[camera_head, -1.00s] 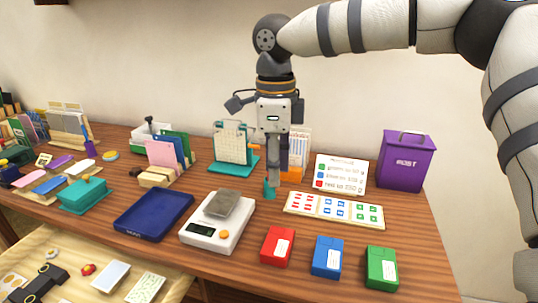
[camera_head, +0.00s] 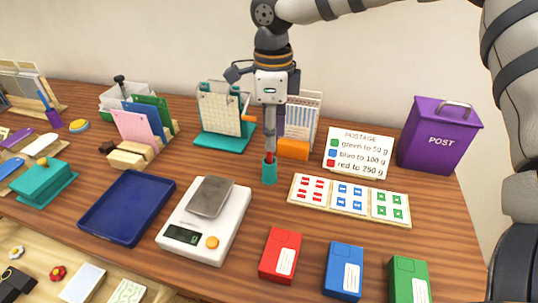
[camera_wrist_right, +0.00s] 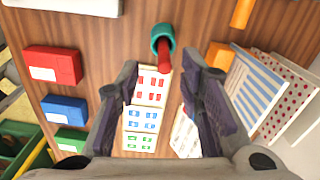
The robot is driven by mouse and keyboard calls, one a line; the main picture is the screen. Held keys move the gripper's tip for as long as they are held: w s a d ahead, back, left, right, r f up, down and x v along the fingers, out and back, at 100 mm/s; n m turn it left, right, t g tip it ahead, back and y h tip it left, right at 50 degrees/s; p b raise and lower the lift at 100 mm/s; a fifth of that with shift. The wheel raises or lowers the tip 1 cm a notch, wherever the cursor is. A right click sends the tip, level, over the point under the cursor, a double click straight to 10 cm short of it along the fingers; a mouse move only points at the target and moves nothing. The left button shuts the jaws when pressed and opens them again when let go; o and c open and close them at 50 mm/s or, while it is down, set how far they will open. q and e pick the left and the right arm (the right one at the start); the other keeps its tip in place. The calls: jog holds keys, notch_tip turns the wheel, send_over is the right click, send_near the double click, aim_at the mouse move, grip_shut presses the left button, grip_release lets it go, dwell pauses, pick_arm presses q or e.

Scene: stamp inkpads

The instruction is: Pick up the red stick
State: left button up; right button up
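The red stick (camera_head: 270,158) stands in a small teal cup (camera_head: 270,175) on the wooden table. In the right wrist view the red stick (camera_wrist_right: 165,60) leans out of the cup (camera_wrist_right: 162,38) toward the camera. My right gripper (camera_head: 270,128) points down over the cup. In the wrist view my right gripper (camera_wrist_right: 160,78) is open, its two dark fingers apart, with the stick's end in the gap between them. I see no contact with the stick. My left gripper is not in view.
A stamp sheet (camera_head: 350,199) lies right of the cup, and an orange block (camera_head: 293,150) stands close behind it. A white scale (camera_head: 233,220) is front left. Red (camera_head: 281,254), blue (camera_head: 343,270) and green (camera_head: 409,280) boxes lie in front. A purple post box (camera_head: 438,140) stands right.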

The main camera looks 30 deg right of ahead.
jog(key=f, duration=0.4)
jog(key=shift+w+a+f, duration=0.1)
jog(key=shift+w+f, duration=0.1)
jog(key=shift+w, duration=0.2)
jog(key=shift+r, duration=0.1)
grip_shut()
notch_tip(320, 180, up, 10)
jog(key=c, duration=0.7)
grip_release()
grip_shut()
